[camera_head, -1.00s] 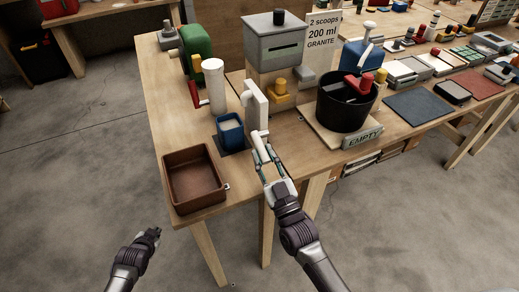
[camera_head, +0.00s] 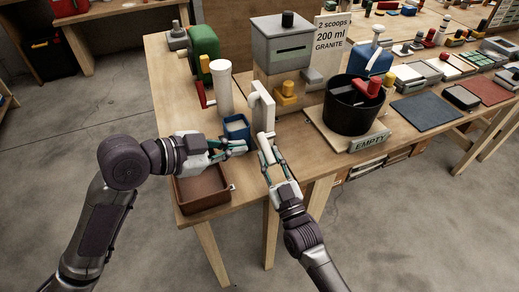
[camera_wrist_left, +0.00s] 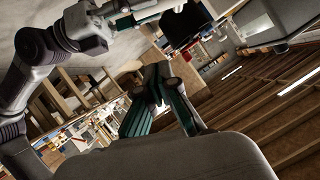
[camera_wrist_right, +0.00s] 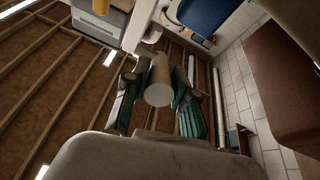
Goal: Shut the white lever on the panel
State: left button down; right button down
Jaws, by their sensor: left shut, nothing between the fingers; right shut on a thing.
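The white panel (camera_head: 261,106) stands upright at the table's front edge, below the grey machine. The white lever (camera_head: 266,148) hangs down from its lower front. My right gripper (camera_head: 273,163) is shut around the lever's end; in the right wrist view the lever's round end (camera_wrist_right: 158,93) sits between the fingers. My left gripper (camera_head: 243,147) is shut and empty, in front of the blue container (camera_head: 236,122) and just left of the lever. In the left wrist view its fingers (camera_wrist_left: 158,82) are together.
A brown tray (camera_head: 203,197) lies at the table's front left corner, partly under my left arm. A white cylinder (camera_head: 222,88) stands behind the blue container. A black bucket (camera_head: 352,112) stands to the right on a base marked EMPTY. A grey hopper machine (camera_head: 282,45) is behind the panel.

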pick_arm(q)
send_over(271, 154)
jog(key=s, duration=0.3)
notch_tip(271, 154, down, 4)
jog(key=r, duration=0.1)
jog(key=shift+w+a+f, duration=0.25)
jog(key=shift+w+f, duration=0.05)
jog(key=shift+f, duration=0.45)
jog(key=shift+w+a+f, duration=0.25)
jog(key=shift+f, duration=0.55)
jog(key=shift+w+a+f, duration=0.25)
jog(key=shift+w+f, duration=0.05)
jog(key=shift+f, duration=0.45)
jog(key=shift+f, duration=0.1)
pick_arm(e)
jog(key=shift+f, duration=0.1)
pick_arm(q)
jog(key=shift+w+a+f+m, duration=0.1)
jog(key=shift+a+f+m, duration=0.2)
jog(key=shift+f, duration=0.3)
pick_arm(e)
jog(key=shift+s, duration=0.1)
pick_arm(q)
jog(key=shift+d, duration=0.1)
pick_arm(e)
jog(key=c, duration=0.9)
grip_release()
pick_arm(q)
jog(key=shift+r, duration=0.1)
